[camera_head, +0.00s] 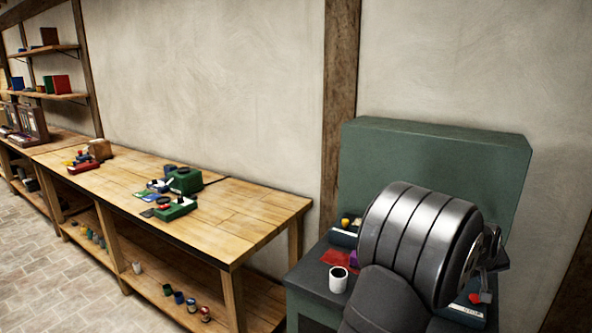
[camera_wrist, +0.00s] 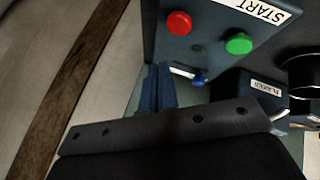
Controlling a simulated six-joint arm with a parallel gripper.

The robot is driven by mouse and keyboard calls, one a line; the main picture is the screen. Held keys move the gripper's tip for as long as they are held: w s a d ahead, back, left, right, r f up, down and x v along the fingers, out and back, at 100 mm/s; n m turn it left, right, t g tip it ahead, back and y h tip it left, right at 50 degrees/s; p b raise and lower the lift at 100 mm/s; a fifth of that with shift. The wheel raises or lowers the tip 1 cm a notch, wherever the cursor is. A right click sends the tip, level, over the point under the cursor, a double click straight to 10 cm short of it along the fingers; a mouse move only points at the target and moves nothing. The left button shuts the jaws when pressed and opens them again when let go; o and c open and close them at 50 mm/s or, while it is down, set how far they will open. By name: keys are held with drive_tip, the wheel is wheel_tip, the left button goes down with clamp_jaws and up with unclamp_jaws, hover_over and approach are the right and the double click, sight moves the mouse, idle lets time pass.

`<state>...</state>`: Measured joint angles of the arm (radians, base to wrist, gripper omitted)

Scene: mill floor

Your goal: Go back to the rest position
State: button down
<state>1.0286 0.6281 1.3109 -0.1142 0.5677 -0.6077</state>
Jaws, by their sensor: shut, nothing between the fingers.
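My gripper (camera_wrist: 159,70) shows in the wrist view as two dark blue fingers side by side, shut and empty, beyond a dark bolted bar. The fingers are in front of a dark panel (camera_wrist: 215,65) with a red button (camera_wrist: 178,23), a green button (camera_wrist: 239,43) and a START label (camera_wrist: 268,12). A blue-tipped lever (camera_wrist: 199,77) is just right of the fingers; whether they touch is unclear. In the head view my arm covers much of the green machine (camera_head: 430,145), and the fingers are mostly hidden behind the wrist.
A white mug (camera_head: 338,281), a red cloth (camera_head: 338,258) and a purple block (camera_head: 354,258) are on the machine's ledge, left of my arm. A wooden workbench (camera_head: 235,215) with several small items stands further left. A wall is behind the machine.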

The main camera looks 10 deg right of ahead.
drive_tip(key=s+a+r+m+g+y, duration=0.1)
drive_tip(key=a+r+m+g+y, duration=0.1)
drive_tip(key=a+r+m, duration=0.65)
drive_tip(key=d+f+n, duration=0.3)
drive_tip(key=d+f, duration=0.2)
drive_tip(key=f, duration=0.2)
drive_tip(key=w+v, duration=0.1)
drive_tip(key=v, duration=0.8)
drive_tip(key=w+a+f+t+h, duration=0.1)
drive_tip(key=w+a+t+h, duration=0.2)
drive_tip(key=w, duration=0.7)
drive_tip(key=shift+w+a+n+t, duration=0.2)
drive_tip(key=shift+n+t, duration=0.25)
drive_tip(key=shift+t, duration=0.75)
drive_tip(key=shift+f, duration=0.1)
